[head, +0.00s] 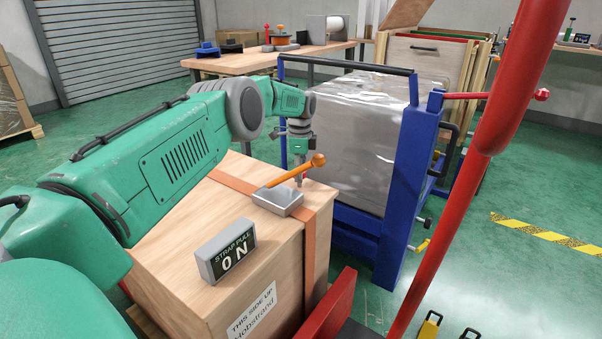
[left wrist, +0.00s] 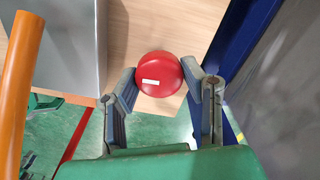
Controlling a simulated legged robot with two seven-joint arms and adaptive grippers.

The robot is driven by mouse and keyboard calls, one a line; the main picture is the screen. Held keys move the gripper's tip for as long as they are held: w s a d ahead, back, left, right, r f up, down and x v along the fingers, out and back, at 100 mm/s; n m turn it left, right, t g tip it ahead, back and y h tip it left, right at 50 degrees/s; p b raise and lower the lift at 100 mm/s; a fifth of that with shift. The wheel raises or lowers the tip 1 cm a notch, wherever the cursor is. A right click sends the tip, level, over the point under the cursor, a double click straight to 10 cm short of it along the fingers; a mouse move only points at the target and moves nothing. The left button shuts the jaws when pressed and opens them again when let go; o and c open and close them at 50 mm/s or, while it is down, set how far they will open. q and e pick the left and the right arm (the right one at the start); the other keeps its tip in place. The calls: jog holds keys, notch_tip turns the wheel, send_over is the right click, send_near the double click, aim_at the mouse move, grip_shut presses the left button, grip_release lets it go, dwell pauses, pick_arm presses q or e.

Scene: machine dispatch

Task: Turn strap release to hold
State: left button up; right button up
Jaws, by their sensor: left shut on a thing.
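A round red knob (left wrist: 165,88) with a short white mark, which I take to be the strap release, sits over the wooden crate top in the left wrist view. The mark lies nearly level in that picture. My left gripper (head: 299,182) points down at the crate's far edge, and its fingers (left wrist: 161,73) are shut on the knob from both sides. The knob cannot be made out in the head view. A grey block (head: 278,202) with an orange lever (head: 288,172) is just beside the gripper. My right gripper is out of view.
The wooden crate (head: 185,275) carries an orange strap (head: 311,255). A blue-framed rack (head: 401,190) with a wrapped load (head: 365,125) stands close behind and right of the gripper. Red bars (head: 470,190) cross the right side. A wooden bench (head: 235,66) is at the back.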

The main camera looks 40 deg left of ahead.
pick_arm(q)
jog(key=shift+w+a+r+m, duration=0.1)
jog(key=shift+a+r+m, duration=0.2)
jog(key=shift+m, duration=0.2)
jog(key=o, duration=1.1)
jog(key=shift+a, duration=0.1)
jog(key=shift+o, duration=0.2)
jog(key=shift+f, duration=0.3)
jog(key=shift+r, duration=0.15)
notch_tip(320, 180, up, 12)
jog(key=shift+f, duration=0.2)
jog(key=shift+a, duration=0.1)
